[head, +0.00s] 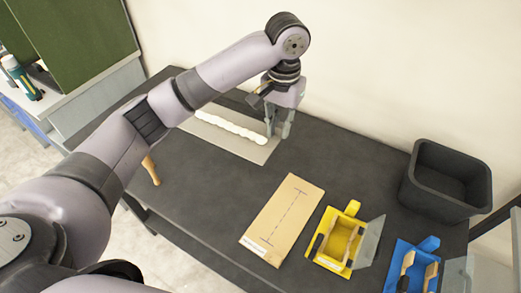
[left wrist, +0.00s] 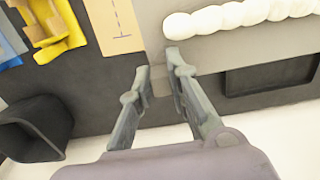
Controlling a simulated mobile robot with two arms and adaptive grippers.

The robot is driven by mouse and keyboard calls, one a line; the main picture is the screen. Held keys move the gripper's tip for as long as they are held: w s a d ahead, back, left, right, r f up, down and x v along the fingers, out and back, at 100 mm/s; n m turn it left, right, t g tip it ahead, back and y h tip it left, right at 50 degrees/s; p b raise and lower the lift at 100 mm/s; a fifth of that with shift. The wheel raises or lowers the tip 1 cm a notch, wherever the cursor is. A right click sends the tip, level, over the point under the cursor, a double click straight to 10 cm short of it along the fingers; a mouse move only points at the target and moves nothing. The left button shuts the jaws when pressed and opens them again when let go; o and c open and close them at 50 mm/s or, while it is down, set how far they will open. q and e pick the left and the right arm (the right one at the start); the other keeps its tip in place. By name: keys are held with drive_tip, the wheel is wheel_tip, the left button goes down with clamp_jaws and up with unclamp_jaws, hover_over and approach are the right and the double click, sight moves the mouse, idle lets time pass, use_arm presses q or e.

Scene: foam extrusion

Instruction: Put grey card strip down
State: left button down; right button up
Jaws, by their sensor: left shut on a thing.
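The grey card strip (head: 261,153) carries a lumpy white foam bead (head: 225,124) along it. In the head view it is at the back of the dark table, partly hidden by my left arm. My left gripper (head: 278,130) is at its right end, pointing down, shut on the strip's edge. In the left wrist view the strip (left wrist: 235,48) reaches from the fingers (left wrist: 158,68) to the right border, with the bead (left wrist: 240,16) on top. Whether the strip touches the table or is slightly above it, I cannot tell. My right gripper is not in view.
On the dark table (head: 210,190) are a tan board with a dashed line (head: 283,220), a yellow holder (head: 338,240), a blue holder (head: 412,265) and a black bin (head: 445,180). A wooden handle (head: 151,168) is near the left edge. The table's middle is clear.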

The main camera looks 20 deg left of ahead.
use_arm(q)
drive_tip(key=shift+w+d+r, duration=0.1)
drive_tip(key=shift+w+r, duration=0.2)
drive_tip(key=shift+w, duration=0.15)
hover_over(276, 177)
wheel_tip(276, 177, down, 14)
drive_tip(key=shift+d+f+p, duration=0.1)
drive_tip(key=shift+p, duration=0.25)
drive_tip(key=shift+f, duration=2.6)
drive_tip(key=c, duration=1.5)
unclamp_jaws()
drive_tip(key=shift+c, duration=0.2)
